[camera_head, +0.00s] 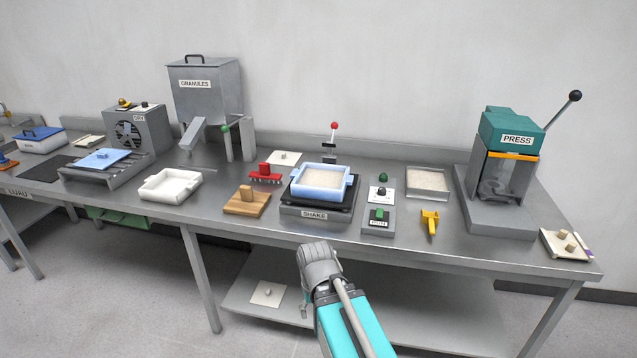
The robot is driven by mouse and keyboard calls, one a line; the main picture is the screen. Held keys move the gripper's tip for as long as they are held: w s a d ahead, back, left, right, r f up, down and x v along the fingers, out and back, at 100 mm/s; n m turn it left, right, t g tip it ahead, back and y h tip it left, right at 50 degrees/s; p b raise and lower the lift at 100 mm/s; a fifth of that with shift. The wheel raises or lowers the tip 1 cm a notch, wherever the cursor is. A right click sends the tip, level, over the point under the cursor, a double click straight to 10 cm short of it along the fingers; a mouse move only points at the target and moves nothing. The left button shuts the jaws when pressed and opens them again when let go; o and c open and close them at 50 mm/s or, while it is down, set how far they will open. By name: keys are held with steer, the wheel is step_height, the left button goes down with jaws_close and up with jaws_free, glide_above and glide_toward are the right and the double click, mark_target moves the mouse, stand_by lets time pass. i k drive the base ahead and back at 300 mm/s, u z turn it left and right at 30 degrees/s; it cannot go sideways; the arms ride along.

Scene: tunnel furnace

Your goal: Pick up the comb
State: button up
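The comb (265,174) looks to be the red tool with a row of teeth along its lower edge. It sits on the steel table, behind the wooden block with a handle and left of the blue tray. My gripper (318,265) is at the end of the teal arm, low in the middle of the picture, in front of the table edge. It is apart from the comb, which is farther back and to the left. The fingers are not clearly visible, so I cannot tell whether they are open or shut.
A wooden block (247,201) lies just in front of the comb. A blue tray (320,181) stands on the shaker to its right. A white tray (170,186) and the granules hopper (204,92) are to the left. The press (508,150) is at far right.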

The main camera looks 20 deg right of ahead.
mark_target(264, 173)
steer(key=k, duration=0.65)
steer(key=z, duration=0.4)
steer(key=i, duration=1.8)
steer(key=u, duration=0.6)
